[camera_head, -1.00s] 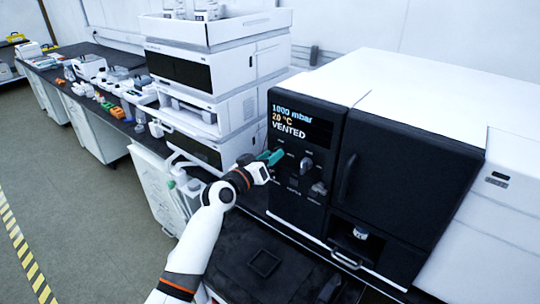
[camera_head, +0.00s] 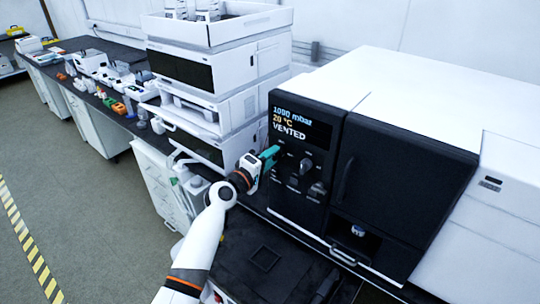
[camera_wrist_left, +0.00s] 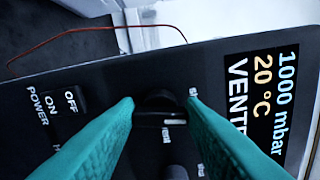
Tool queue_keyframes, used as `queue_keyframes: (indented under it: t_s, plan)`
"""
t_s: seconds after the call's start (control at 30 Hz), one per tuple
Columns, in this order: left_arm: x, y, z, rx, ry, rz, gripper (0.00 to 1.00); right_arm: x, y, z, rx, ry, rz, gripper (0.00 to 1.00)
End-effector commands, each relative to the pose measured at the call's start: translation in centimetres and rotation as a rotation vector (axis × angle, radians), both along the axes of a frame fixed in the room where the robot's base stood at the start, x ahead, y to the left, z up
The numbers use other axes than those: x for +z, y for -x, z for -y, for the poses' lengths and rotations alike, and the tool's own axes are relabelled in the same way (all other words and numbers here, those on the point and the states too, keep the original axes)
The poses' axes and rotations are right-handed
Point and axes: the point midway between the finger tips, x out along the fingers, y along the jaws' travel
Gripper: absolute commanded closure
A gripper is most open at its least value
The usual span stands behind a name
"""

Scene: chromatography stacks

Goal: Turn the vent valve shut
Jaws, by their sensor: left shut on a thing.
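The vent valve is a small black knob (camera_wrist_left: 160,99) on the dark front panel (camera_head: 278,205) of the black-fronted unit. A white mark on the knob lies close to the label VENT in the left wrist view. My left gripper (camera_head: 270,156) is at the upper left of the panel, just below the screen. Its teal fingers (camera_wrist_left: 160,106) are shut on the knob, one on each side. The fingers hide the knob in the head view. The screen (camera_head: 299,124) reads 1000 mbar, 20 °C and VENTED. My right gripper is not in view.
A power switch (camera_wrist_left: 58,106) marked ON and OFF is beside the fingers. Other knobs (camera_head: 306,165) sit lower right on the panel. A white instrument stack (camera_head: 212,75) stands close on the left. The unit's door (camera_head: 395,180) is on the right.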

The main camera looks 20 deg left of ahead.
Motion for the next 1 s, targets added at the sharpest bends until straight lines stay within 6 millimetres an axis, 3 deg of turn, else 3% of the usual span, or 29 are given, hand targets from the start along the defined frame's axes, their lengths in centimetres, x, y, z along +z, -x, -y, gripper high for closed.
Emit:
queue_keyframes:
  t_s: [0.4, 0.93, 0.97, 1.0]
  plan:
    - [0.02, -0.02, -0.06, 0.002, 0.165, -0.058, 0.86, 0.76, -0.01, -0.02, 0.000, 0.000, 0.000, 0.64]
    - [-0.05, -0.01, -0.07, 0.002, 0.187, -0.065, 0.86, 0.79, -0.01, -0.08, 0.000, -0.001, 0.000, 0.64]
    - [-0.05, -0.01, -0.07, 0.002, 0.187, -0.066, 0.60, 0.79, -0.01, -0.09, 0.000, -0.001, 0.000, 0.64]
    - [-0.06, -0.02, -0.07, 0.002, 0.186, -0.066, 0.54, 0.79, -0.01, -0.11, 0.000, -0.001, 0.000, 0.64]
